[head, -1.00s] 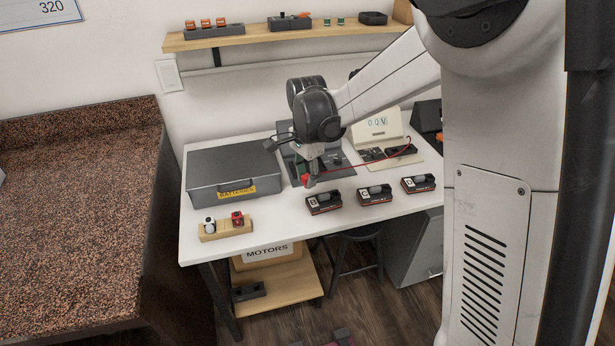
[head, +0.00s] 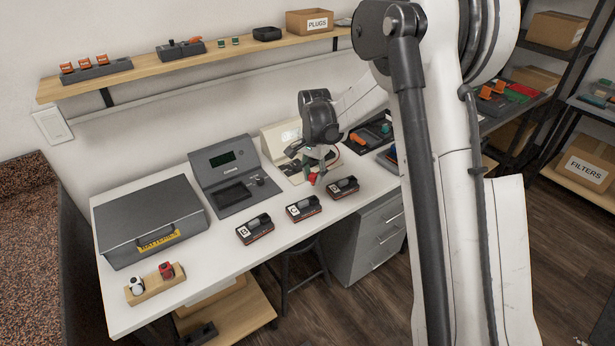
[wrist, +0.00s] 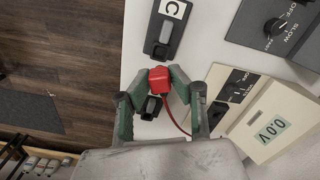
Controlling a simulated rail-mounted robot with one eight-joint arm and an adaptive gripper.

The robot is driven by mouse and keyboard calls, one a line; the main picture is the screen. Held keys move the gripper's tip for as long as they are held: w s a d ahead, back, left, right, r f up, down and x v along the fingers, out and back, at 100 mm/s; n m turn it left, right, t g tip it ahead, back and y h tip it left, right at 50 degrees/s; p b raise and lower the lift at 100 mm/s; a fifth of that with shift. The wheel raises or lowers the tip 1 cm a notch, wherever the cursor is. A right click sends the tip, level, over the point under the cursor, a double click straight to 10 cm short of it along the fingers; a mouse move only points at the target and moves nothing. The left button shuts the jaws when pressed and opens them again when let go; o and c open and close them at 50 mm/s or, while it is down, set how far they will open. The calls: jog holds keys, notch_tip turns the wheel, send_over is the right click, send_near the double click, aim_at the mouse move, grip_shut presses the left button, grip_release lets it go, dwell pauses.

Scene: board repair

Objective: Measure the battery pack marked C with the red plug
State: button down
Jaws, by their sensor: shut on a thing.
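My gripper (head: 314,180) is shut on the red plug (wrist: 159,78), above the bench between the middle and right battery packs and toward the back. A red cord runs from the plug to the cream meter (wrist: 262,125), whose display reads 0.0 V. The pack marked C (wrist: 165,30) lies ahead of the plug in the wrist view, apart from it; it appears to be the middle pack (head: 304,208) in the head view. Another pack (wrist: 151,108) is partly hidden below my gripper in the wrist view; it appears to be the right pack (head: 342,187).
A third pack (head: 255,229) lies to the left. Behind the row stands a dark charger-like unit (head: 235,172) with a knob. A grey battery case (head: 150,220) and a wooden block (head: 150,291) with a white and a red piece are farther left. The bench's front edge is close to the packs.

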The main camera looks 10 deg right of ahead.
jog(key=shift+f+b, duration=0.9)
jog(key=shift+f, duration=1.25)
jog(key=shift+f+b, duration=0.5)
jog(key=shift+f, duration=0.1)
jog(key=shift+f+b, duration=1)
jog(key=shift+b, duration=0.55)
dwell(1.7)
jog(key=c, duration=1.2)
grip_release()
jog(key=shift+r+p, duration=0.35)
jog(key=shift+r, duration=0.75)
